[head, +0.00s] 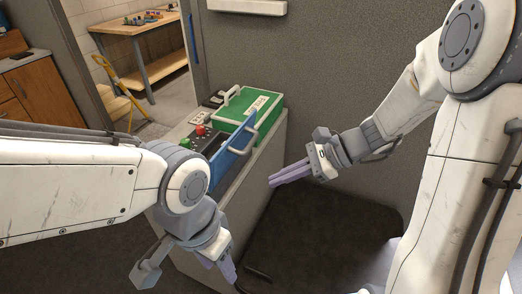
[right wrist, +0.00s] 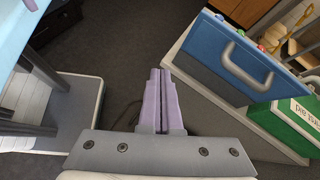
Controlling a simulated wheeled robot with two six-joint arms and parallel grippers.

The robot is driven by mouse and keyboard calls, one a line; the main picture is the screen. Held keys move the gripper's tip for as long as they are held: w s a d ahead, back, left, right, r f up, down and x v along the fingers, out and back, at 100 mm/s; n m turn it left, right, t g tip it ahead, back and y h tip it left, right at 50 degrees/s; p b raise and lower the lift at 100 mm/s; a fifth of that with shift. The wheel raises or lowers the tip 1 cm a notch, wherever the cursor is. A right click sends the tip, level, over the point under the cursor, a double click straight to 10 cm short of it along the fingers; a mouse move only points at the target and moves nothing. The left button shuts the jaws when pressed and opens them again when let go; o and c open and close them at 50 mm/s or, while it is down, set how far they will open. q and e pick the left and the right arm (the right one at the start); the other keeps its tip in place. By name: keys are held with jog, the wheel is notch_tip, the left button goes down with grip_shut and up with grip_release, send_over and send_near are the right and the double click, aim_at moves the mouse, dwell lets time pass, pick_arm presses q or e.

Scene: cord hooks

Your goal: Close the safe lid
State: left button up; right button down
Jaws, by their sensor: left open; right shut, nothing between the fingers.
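A blue lid (head: 234,160) with a grey handle (head: 245,142) stands open along the front edge of a narrow counter. Behind it a dark panel (head: 208,146) with red and green items shows, partly hidden by the lid and my left arm. In the right wrist view the lid (right wrist: 206,52) and its handle (right wrist: 245,72) are at the upper right. My right gripper (head: 273,179) is shut and empty, to the right of the lid and apart from it; its fingers also show in the right wrist view (right wrist: 160,88). My left gripper (head: 230,272) is open, below the lid, pointing down.
A green first aid case (head: 254,107) with a pale handle sits on the counter (head: 262,160) behind the lid. A grey wall rises behind. The right wrist view shows a grey platform (right wrist: 72,118) at left. The space between my right gripper and the lid looks clear.

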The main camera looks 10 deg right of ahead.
jog(key=w+d+m+t, duration=0.5)
jog(key=w+d+m, duration=0.2)
jog(key=d, duration=0.2)
jog(key=p, duration=0.1)
send_near(243, 151)
jog(key=w+a+f, duration=0.2)
jog(key=w+f, duration=0.2)
jog(key=f, duration=0.1)
jog(key=shift+w+a+y, duration=0.15)
jog(key=shift+w+y, duration=0.15)
jog(key=shift+w, duration=0.25)
jog(key=shift+p, duration=0.35)
